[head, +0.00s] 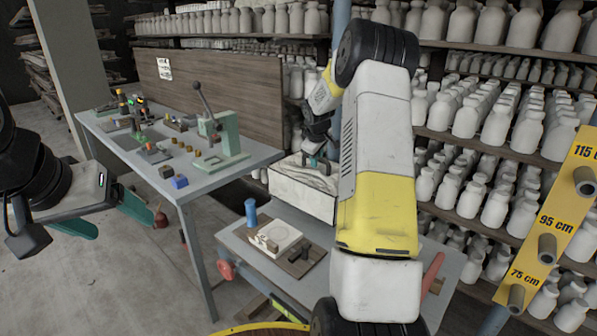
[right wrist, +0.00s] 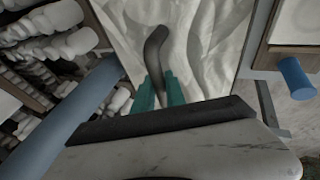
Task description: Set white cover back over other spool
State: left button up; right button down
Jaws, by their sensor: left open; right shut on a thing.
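My right gripper (head: 318,158) is shut on a dark curved handle-like piece (right wrist: 155,48), which stands between its green fingers in the right wrist view. Right below it in the head view is a white box-like thing (head: 300,194) with a rough, creased top; white creased material (right wrist: 205,45) also fills the wrist view's background. I cannot tell whether the dark piece is joined to it, or whether it is the white cover. A blue spool-like cylinder (head: 250,212) stands upright on the low table, uncovered. My left gripper (head: 105,218) is open and empty at the left, away from these.
The low grey table (head: 345,222) also bears a wooden board with a white round-marked slab (head: 275,238) and a dark piece. A workbench (head: 185,190) with a green press (head: 222,140) stands behind left. Shelves of white bottles (head: 470,110) line the back and right.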

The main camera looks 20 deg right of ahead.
aim_at(316, 170)
jog(key=shift+f, duration=2.1)
jog(key=c, duration=1.4)
grip_release()
jog(key=shift+o, duration=0.2)
